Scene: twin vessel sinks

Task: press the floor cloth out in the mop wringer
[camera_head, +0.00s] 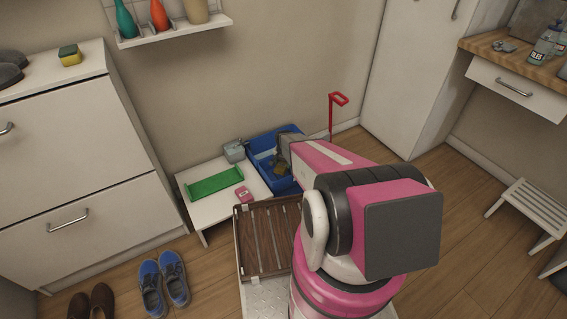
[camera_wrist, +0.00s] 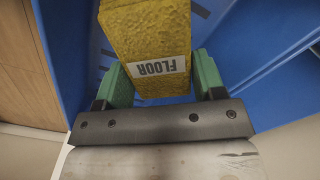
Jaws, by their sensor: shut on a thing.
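The floor cloth (camera_wrist: 145,30) is a thick yellow block with a white label reading "FLOOR". My gripper (camera_wrist: 162,76) is shut on it, one green finger on each side. Blue walls of the mop wringer (camera_wrist: 260,50) surround the cloth in the wrist view; whether the cloth touches them I cannot tell.
A low white table (camera_head: 222,208) left of the wringer holds a green tray (camera_head: 213,182), a pink box (camera_head: 243,194) and a grey container (camera_head: 234,151). A slatted wooden rack (camera_head: 268,238) is in front. Shoes (camera_head: 163,283) lie on the floor left; a white stool (camera_head: 530,213) is right.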

